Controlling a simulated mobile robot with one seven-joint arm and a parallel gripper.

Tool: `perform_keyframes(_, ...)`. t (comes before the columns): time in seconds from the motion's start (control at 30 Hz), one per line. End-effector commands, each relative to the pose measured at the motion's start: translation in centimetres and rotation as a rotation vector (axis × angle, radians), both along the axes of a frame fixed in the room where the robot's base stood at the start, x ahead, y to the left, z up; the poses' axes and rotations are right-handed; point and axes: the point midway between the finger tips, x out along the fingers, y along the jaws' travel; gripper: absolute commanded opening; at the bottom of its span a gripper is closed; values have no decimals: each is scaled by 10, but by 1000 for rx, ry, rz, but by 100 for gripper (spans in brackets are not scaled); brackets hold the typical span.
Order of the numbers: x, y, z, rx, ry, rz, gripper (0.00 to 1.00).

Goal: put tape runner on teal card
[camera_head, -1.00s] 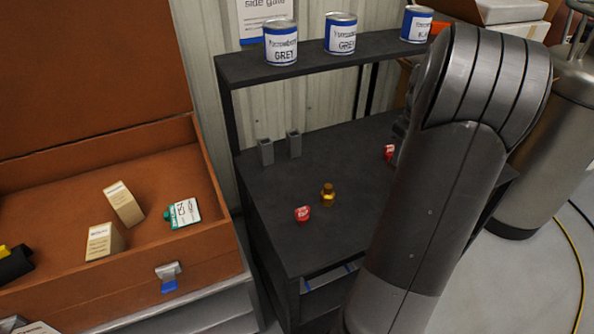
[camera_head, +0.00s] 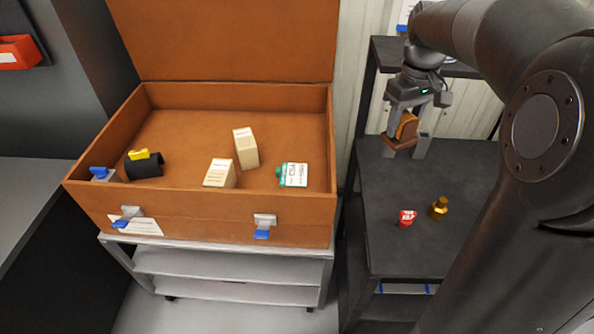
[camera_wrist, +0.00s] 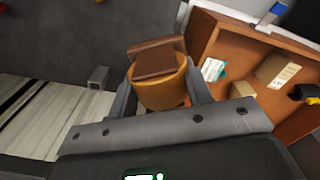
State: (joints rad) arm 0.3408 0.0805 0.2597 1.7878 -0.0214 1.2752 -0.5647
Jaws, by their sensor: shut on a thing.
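My gripper (camera_head: 406,150) is shut on an orange and brown tape runner (camera_head: 407,127) and holds it above the dark bench, right of the open case. In the wrist view the tape runner (camera_wrist: 160,88) sits between the two fingers, its round orange side and dark brown part showing. The teal card (camera_head: 293,174), with a white printed face and a teal edge, lies on the case floor near the right wall. It also shows in the wrist view (camera_wrist: 212,69), apart from the tape runner.
The open brown case (camera_head: 190,218) stands on a grey cart. Inside are two cream boxes (camera_head: 245,148) (camera_head: 219,173) and a black roll (camera_head: 144,166) with a yellow part. A red item (camera_head: 407,218) and a brass fitting (camera_head: 438,208) stand on the dark bench (camera_head: 385,245).

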Motion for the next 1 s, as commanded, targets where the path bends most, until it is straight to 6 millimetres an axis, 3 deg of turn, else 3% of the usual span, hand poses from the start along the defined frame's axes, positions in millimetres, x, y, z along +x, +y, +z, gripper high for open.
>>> perform_keyframes(0.07, -1, 29, -1, 0, 1, 68, 17)
perform_keyframes(0.2, 15, 72, -36, 2, 9, 228, 17)
perform_keyframes(0.7, 113, 196, -141, 1, 3, 571, 17)
perform_keyframes(1.0, 144, 248, -171, -1, 0, 674, 17)
